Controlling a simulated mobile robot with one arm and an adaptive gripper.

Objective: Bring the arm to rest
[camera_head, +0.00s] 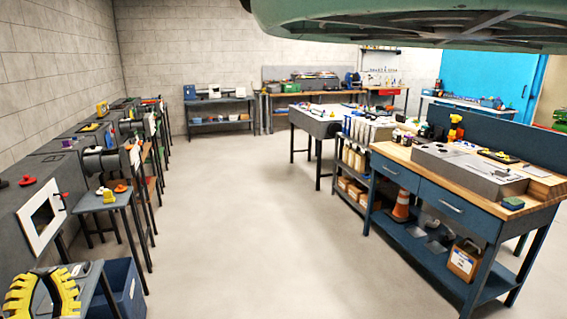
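My gripper and arm are not identifiable in the head view. A large pale green shape with a dark ribbed underside hangs across the top right of the view, close to the camera; I cannot tell what it is. No object held by my gripper is visible.
Grey machines and small tables (104,200) line the left wall. A blue bin (122,288) is at lower left. The middle floor (235,220) is clear.

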